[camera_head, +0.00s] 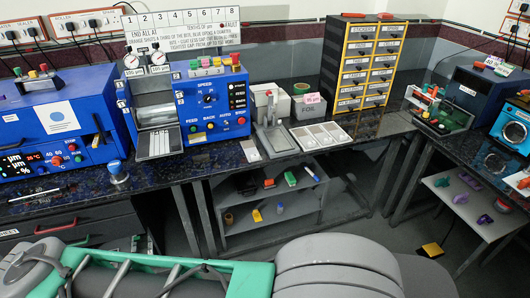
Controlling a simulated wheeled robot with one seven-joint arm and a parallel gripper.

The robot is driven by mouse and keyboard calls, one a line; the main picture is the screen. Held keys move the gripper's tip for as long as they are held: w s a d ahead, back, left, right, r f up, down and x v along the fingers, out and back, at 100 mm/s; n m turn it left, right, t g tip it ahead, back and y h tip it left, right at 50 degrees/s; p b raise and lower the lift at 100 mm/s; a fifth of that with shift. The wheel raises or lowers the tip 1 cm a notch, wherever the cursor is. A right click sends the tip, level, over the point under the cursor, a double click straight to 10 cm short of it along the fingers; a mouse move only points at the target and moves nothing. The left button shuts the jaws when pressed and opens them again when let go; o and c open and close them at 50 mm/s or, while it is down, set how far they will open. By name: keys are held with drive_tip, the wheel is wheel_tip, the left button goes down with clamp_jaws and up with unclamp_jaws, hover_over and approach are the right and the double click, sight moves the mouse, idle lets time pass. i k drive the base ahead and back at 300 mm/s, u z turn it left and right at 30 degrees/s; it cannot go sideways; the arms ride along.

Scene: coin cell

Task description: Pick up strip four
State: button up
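I cannot pick out a strip marked four. A white board (185,28) numbered 1 to 8 stands behind the blue machine (208,98). A pale slotted plate (155,144) with several narrow bars sits at the machine's front left, below its roller opening; the bars are too small to read. A small flat pale piece (250,151) lies on the counter right of the machine. My gripper is not in view; grey and green parts, apparently my own body or arm, fill the bottom edge.
The dark counter (85,200) carries another blue machine (52,122) at left and a blue-topped knob (118,171). A small press (269,122), a white tray (320,135) and a yellow-edged drawer cabinet (364,65) stand right. Open shelves (275,218) lie below.

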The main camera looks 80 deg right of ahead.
sight(252, 153)
drive_tip(key=z, duration=0.85)
drive_tip(key=i, duration=0.8)
drive_tip(key=z, duration=1.25)
drive_tip(key=i, duration=0.2)
drive_tip(key=u, duration=0.05)
